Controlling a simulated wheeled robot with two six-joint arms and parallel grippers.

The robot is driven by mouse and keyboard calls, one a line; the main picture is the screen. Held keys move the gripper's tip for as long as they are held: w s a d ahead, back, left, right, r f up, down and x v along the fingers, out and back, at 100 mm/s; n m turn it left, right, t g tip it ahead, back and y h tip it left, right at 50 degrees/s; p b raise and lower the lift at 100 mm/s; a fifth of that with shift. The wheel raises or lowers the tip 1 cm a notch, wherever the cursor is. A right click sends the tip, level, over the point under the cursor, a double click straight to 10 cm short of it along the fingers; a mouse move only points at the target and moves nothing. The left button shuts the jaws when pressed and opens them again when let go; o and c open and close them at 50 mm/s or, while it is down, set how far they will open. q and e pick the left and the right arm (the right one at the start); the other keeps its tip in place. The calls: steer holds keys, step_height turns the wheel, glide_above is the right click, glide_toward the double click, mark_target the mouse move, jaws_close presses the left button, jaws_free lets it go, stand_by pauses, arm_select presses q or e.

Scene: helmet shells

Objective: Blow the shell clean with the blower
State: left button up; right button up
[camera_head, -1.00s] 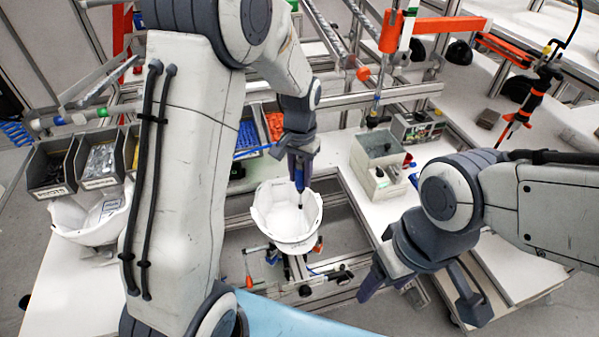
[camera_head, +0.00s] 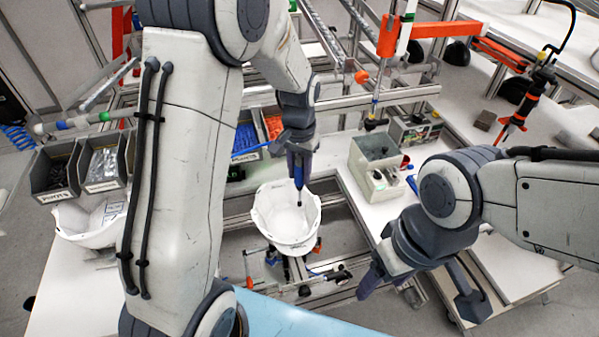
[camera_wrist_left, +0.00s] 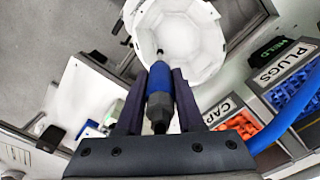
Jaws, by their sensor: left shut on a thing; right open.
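A white helmet shell (camera_head: 287,222) sits open side up on a fixture in the middle of the head view. It also shows in the left wrist view (camera_wrist_left: 185,40). My left gripper (camera_head: 298,160) is shut on the blower (camera_wrist_left: 160,85), a blue tool with a dark tip and a blue hose. The blower (camera_head: 298,172) points down, its tip over the shell's opening. I cannot tell whether the tip touches the inside. My right gripper (camera_head: 420,287) is open and empty, to the right of the shell and apart from it.
A second white shell (camera_head: 88,222) lies at the left, partly behind my left arm. Grey part bins (camera_head: 55,172) stand behind it. A pale box with compartments (camera_head: 360,165) stands on the right bench. Frame rails surround the fixture.

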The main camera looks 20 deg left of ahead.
arm_select(q)
step_height(320, 180, up, 7)
steer(key=p, duration=0.4)
steer(key=shift+f+p, duration=0.1)
steer(key=shift+p, duration=0.2)
steer(key=shift+r, duration=0.45)
arm_select(e)
step_height(320, 180, up, 6)
steer(key=shift+f, duration=0.15)
arm_select(q)
steer(key=shift+f, duration=0.1)
